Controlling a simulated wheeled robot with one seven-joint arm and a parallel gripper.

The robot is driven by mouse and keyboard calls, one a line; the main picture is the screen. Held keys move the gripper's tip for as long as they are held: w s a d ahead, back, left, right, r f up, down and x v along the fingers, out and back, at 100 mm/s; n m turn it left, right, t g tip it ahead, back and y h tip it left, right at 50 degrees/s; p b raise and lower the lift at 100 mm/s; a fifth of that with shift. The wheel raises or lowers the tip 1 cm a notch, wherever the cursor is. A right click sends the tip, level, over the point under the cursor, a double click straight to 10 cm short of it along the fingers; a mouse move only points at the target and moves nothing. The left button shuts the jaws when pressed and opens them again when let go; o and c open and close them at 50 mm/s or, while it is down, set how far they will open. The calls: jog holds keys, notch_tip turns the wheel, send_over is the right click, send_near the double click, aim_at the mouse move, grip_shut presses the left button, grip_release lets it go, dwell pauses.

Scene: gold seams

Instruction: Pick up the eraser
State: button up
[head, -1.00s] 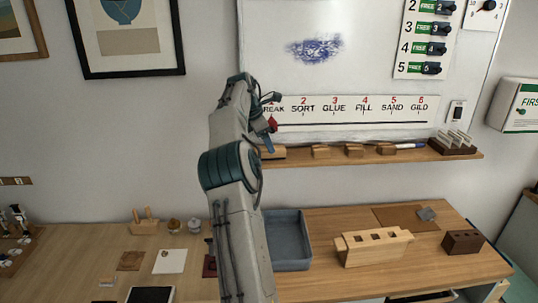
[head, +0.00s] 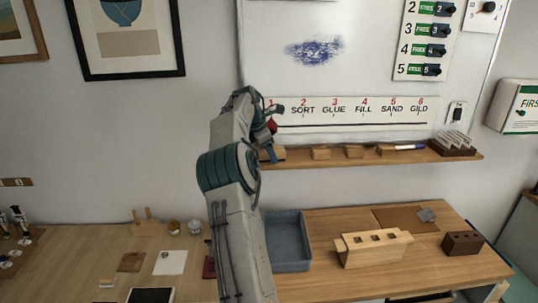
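A wooden-backed block that looks like the eraser (head: 279,154) lies at the left end of the shelf under the whiteboard, partly hidden by my arm. A blue smudge (head: 314,50) marks the whiteboard (head: 380,75) above.
Below, the workbench (head: 335,285) holds a grey tray (head: 305,240) and a slotted wooden block (head: 372,248).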

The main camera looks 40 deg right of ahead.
jog(key=c, duration=1.2)
jog(key=shift+c, duration=0.5)
notch_tip(320, 180, up, 4)
jog(key=shift+f, duration=0.2)
jog(key=shift+w+a+r+b, duration=0.1)
jog(key=shift+a+r+b, duration=0.05)
jog(key=shift+a+b, duration=0.15)
jog(key=w+a+b, duration=0.1)
jog(key=a+b, duration=0.4)
jog(key=a, duration=1.2)
jog(key=shift+w+a, duration=0.15)
jog(key=shift+w, duration=0.25)
